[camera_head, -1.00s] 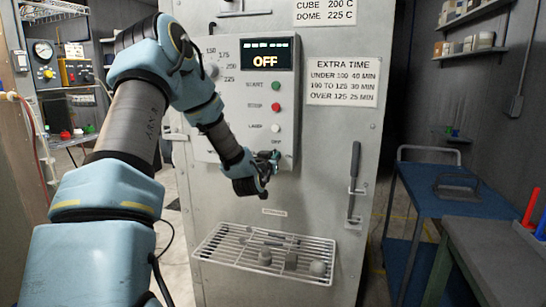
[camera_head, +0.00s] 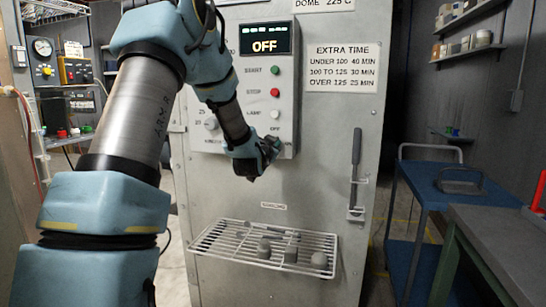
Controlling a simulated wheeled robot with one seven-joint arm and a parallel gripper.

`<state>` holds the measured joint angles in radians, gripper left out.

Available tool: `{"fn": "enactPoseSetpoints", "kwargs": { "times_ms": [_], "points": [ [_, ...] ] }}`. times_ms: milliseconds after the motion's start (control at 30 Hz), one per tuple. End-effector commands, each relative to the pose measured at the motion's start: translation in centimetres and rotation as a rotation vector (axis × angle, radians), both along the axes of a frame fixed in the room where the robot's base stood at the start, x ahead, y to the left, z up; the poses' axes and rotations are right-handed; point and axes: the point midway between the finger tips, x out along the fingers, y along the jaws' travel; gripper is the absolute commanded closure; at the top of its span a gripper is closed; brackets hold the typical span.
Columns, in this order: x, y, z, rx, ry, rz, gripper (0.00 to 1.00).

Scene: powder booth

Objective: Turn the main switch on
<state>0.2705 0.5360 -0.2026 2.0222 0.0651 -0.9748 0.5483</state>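The oven's control panel (camera_head: 246,95) is on the upper front of the grey cabinet. Its display (camera_head: 264,40) reads OFF. Below it are a green START button (camera_head: 276,70), a red STOP button (camera_head: 275,92) and a pale LAMP button (camera_head: 275,114). The word OFF is printed under LAMP, near the panel's lower right. My gripper (camera_head: 270,158) is at the panel's lower right corner, in front of the area just below that word. The main switch is not clearly seen; my gripper seems to cover that area. Whether the fingers are open or touch anything is too small to tell.
A wire shelf (camera_head: 325,238) with several grey pieces juts from the cabinet below my gripper. A dark door handle (camera_head: 356,165) stands at right. A blue cart (camera_head: 445,190) and a grey-green table (camera_head: 500,245) are farther right.

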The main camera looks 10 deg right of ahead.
Motion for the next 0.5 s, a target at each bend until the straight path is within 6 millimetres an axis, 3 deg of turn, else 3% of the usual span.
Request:
{"fn": "enactPoseSetpoints", "kwargs": {
  "times_ms": [33, 500],
  "points": [
    [-0.11, -0.21, -0.76, 0.039, -0.026, -0.002, 1.00],
    [-0.32, -0.55, -1.12, 0.432, -0.239, -0.001, 1.00]
  ]
}}
